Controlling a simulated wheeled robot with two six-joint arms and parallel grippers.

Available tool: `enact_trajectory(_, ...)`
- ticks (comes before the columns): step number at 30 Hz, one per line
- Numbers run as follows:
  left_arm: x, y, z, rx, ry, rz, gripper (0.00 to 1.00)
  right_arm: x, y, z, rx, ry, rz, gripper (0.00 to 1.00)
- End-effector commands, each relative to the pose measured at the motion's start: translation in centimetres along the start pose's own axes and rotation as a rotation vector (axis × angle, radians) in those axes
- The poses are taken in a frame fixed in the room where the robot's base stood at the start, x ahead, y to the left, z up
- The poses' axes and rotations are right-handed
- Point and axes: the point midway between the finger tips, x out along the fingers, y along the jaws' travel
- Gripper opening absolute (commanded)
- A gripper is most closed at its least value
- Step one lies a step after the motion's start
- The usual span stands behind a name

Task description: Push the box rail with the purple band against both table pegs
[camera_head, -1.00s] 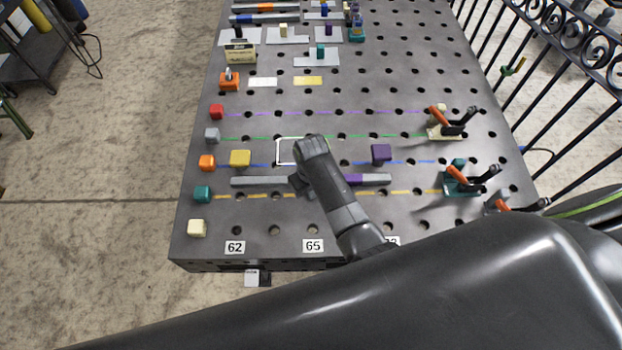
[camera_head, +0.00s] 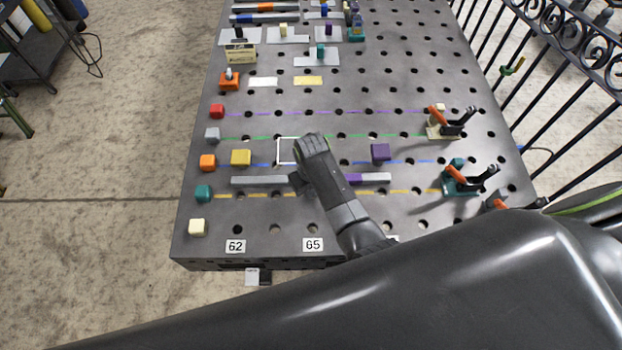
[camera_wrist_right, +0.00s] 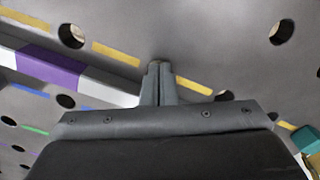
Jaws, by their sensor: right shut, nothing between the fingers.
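The box rail (camera_head: 258,181) is a long grey bar lying left to right between the blue and yellow dashed lines. Its purple band (camera_head: 354,179) shows right of my arm and also in the right wrist view (camera_wrist_right: 52,69). A yellow block (camera_head: 241,158) and a purple block (camera_head: 380,152) stand beyond the rail, with a gap; I cannot tell whether these are the table pegs. My right gripper (camera_wrist_right: 160,66) is shut and empty, pointing down on the yellow-line side of the rail. Contact is unclear. My arm hides the rail's middle. My left gripper is not in view.
A white outlined square (camera_head: 287,139) lies beyond the rail. Small coloured cubes line the left edge, such as an orange one (camera_head: 207,162). Toggle clamps (camera_head: 463,178) stand at the right. The table's near left part is mostly clear.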

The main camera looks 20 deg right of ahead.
Motion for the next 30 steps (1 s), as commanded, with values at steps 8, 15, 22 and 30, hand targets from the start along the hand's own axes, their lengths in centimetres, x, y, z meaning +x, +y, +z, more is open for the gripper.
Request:
enact_trajectory(8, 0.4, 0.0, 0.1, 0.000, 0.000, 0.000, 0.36, 0.1, 0.5, -0.9, 0.000, 0.001, 0.001, 0.00)
enact_trajectory(15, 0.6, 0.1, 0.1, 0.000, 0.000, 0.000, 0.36, 0.1, 0.9, -1.6, 0.000, 0.000, 0.001, 0.00)
enact_trajectory(22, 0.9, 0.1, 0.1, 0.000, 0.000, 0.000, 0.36, 0.1, 1.4, -2.3, 0.000, 0.001, 0.001, 0.00)
enact_trajectory(30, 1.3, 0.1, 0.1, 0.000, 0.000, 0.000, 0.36, 0.0, 1.9, -3.2, 0.000, 0.002, 0.002, 0.00)
